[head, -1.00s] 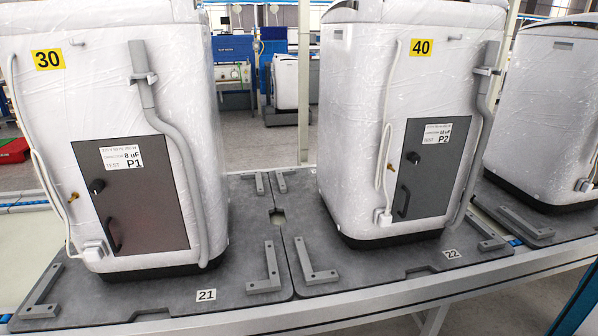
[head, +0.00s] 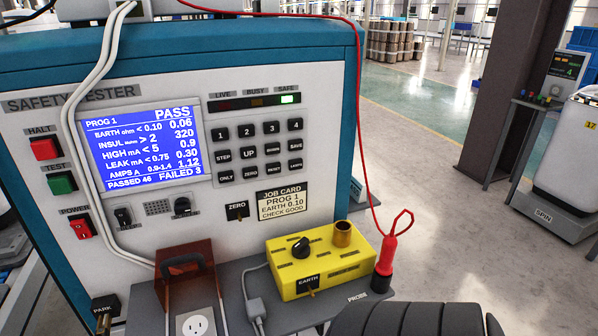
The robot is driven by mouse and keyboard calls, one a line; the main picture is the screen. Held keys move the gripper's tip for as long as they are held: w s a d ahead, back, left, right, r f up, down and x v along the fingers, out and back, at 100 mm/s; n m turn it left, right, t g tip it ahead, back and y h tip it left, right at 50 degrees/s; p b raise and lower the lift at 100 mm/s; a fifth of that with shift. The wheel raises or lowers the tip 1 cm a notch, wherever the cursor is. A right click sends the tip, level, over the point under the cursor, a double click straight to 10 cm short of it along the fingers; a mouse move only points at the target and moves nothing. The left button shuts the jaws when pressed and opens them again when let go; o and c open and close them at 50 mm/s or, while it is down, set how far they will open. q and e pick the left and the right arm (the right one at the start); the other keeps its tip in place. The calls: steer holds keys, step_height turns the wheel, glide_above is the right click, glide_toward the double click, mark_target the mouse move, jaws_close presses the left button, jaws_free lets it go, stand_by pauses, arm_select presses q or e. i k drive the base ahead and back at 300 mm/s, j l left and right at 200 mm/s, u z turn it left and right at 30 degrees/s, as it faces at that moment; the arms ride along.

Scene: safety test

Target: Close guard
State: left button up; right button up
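The guard (head: 186,266) is a reddish-brown see-through cover with a dark handle on its upper part. It stands raised at the back of the grey shelf, against the lower front of the safety tester (head: 230,115). A white socket outlet (head: 197,325) lies uncovered in front of it, cut by the bottom edge of the view. The tester screen (head: 142,147) reads PASS, and its green SAFE lamp (head: 288,99) is lit. Neither gripper can be made out in the head view.
A yellow EARTH box (head: 319,264) stands right of the guard, with a red probe (head: 386,255) upright in its holder beyond it. A grey plug and cord (head: 258,310) lie between socket and box. A dark ribbed shape fills the bottom right.

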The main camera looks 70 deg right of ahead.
mark_target(174, 264)
steer(key=z, duration=1.3)
steer(key=l, duration=0.1)
steer(key=i+u, duration=0.05)
